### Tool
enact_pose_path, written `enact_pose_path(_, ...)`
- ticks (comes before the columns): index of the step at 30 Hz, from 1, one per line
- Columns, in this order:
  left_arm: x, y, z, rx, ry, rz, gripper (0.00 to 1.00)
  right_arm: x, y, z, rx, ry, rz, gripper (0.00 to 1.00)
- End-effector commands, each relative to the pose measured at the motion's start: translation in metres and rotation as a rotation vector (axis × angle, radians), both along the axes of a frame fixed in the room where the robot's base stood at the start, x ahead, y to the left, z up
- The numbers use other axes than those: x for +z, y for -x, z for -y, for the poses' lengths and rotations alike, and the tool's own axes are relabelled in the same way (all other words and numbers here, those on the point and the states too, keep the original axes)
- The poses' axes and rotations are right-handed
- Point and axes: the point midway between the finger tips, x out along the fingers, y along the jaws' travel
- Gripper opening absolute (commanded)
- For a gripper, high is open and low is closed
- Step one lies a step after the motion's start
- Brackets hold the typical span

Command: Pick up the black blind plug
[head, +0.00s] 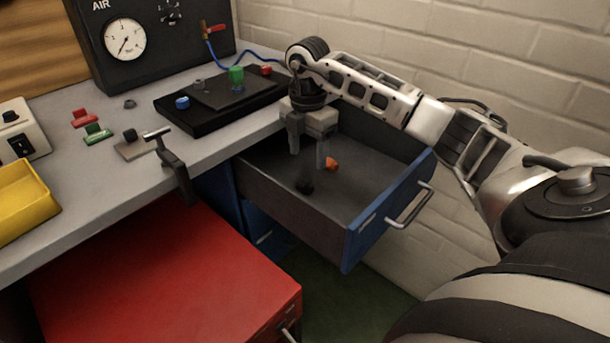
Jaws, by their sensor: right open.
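The black blind plug (304,185) appears as a small dark piece on the floor of the open drawer (265,192). An orange piece (331,164) lies to its right and a little farther back. My right gripper (308,160) points down into the drawer with its two fingers spread. It is open and empty, above and just behind the dark piece, and the right finger is close to the orange piece. I cannot tell whether that finger touches it. My left gripper is not in view.
The blue drawer front has a metal handle (410,207). A bench (70,190) holds a black fixture (170,118) with a green block, a small clamp (175,165), red and green pieces, and a yellow bin (25,200). A red cabinet (165,275) stands below. A brick wall is behind.

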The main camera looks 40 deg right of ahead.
Motion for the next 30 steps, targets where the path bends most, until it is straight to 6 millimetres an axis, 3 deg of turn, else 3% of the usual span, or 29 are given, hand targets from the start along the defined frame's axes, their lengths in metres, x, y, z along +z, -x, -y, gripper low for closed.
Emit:
enact_pose_path(3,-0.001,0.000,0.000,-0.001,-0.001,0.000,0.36,-0.019,0.000,-0.001,0.002,-0.001,-0.001,0.58)
enact_pose_path(11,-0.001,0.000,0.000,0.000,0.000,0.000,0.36,-0.038,-0.001,-0.002,0.003,-0.003,-0.002,0.58)
enact_pose_path(18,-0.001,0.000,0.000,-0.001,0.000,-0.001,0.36,-0.073,-0.004,-0.002,0.003,-0.002,-0.001,0.58)
enact_pose_path(28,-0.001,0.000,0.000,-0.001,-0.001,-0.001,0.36,-0.079,-0.004,-0.002,0.004,-0.001,0.001,0.58)
enact_pose_path(30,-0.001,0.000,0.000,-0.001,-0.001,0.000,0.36,-0.079,-0.004,-0.002,0.004,-0.001,0.001,0.39)
